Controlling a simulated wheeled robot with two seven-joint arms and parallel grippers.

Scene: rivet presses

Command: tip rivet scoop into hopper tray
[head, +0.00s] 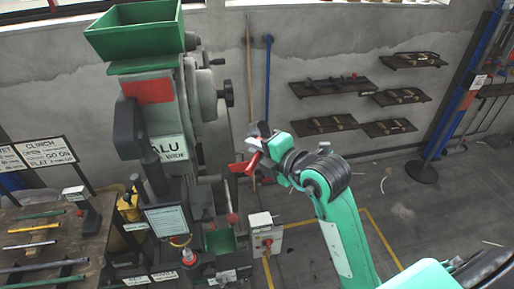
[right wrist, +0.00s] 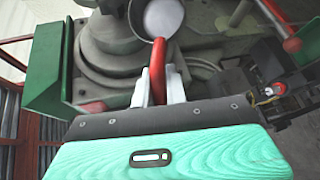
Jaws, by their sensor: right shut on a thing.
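The rivet scoop has a red handle (right wrist: 173,68) and a round metal bowl (right wrist: 162,17) at the top of the right wrist view. The bowl looks pale inside; I cannot tell single rivets. My right gripper (right wrist: 158,88) is shut on the handle. In the head view, my right gripper (head: 262,150) is to the right of the grey press, and the red handle (head: 243,166) shows at it. The green hopper tray (head: 135,40) sits on top of the press, above and left of the gripper. The hopper's inside looks empty. My left gripper is not in view.
The grey press (head: 205,110) has knobs and levers on its right side. A small green tray (head: 220,241) is low on it. A bench (head: 45,255) with coloured rods stands at left. Wall shelves (head: 330,84) hang at right. The floor beyond my right arm is mostly clear.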

